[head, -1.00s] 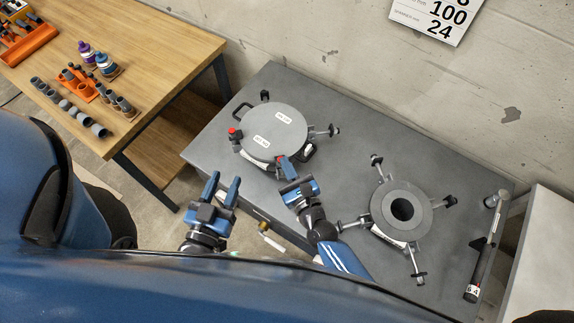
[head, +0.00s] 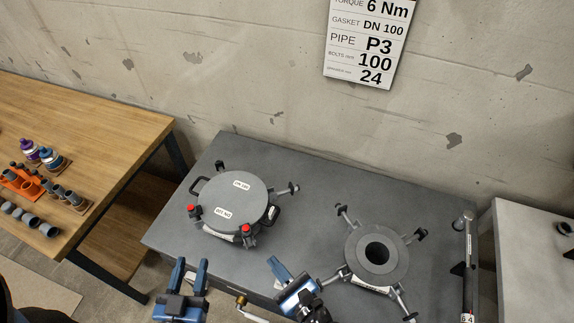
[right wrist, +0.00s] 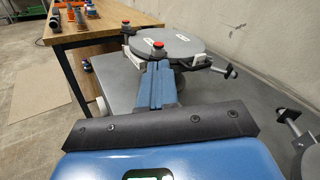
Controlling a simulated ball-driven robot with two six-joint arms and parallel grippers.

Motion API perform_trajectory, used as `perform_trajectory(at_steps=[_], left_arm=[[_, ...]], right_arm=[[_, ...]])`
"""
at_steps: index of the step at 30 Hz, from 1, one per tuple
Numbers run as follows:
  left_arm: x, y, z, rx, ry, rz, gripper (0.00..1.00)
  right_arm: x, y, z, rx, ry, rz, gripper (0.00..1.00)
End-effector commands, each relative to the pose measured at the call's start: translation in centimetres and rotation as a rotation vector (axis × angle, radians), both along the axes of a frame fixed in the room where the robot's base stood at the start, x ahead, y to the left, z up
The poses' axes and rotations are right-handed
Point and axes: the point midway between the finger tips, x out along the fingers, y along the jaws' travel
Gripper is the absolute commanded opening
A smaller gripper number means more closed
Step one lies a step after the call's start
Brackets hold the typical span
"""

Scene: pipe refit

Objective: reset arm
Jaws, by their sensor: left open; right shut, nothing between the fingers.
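My left gripper (head: 190,266) is open and empty at the bottom of the head view, in front of the grey table's near edge. My right gripper (head: 275,262) is to its right, shut with nothing in it, near the same edge. In the right wrist view its closed blue fingers (right wrist: 157,72) point toward the round grey lid (right wrist: 178,46). In the head view the lid (head: 233,200) lies on the table, with red-topped knobs and labels. The fingers are apart from it in the head view.
A flange with a dark hole (head: 376,254) stands right of the lid on the grey table (head: 300,180). A black torque wrench (head: 469,262) lies at the right edge. A wooden bench (head: 80,130) with sockets is at left. A wall sign (head: 368,40) hangs behind.

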Motion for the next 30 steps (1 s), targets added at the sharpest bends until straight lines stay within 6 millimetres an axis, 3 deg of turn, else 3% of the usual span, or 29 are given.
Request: perform_trajectory(at_steps=[5,10,14,20,24,27,30], left_arm=[[0.0,0.0,0.0,0.0,0.0,0.0,0.42],[0.0,0.0,0.0,0.0,0.0,0.0,0.42],[0.0,0.0,-0.2,0.0,0.0,0.0,0.42],[0.0,0.0,-0.6,0.0,0.0,0.0,0.42],[0.0,0.0,-1.1,0.0,0.0,0.0,0.42],[0.0,0.0,-1.4,0.0,0.0,0.0,0.42],[0.0,0.0,-1.7,0.0,0.0,0.0,0.42]], right_arm=[[0.0,0.1,0.3,-0.182,-0.164,0.012,0.0],[-0.3,0.2,2.6,-0.511,-0.517,0.021,0.0],[-0.3,-1.5,4.1,-0.837,-0.808,-0.018,0.0],[-0.2,-7.0,6.0,-1.445,-1.185,-0.126,0.0],[-0.6,-12.5,7.2,-1.975,-1.349,-0.177,0.0],[-1.5,-16.4,7.9,-2.312,-1.368,-0.162,0.0],[-2.6,-19.5,8.1,-2.528,-1.306,-0.12,0.0]])
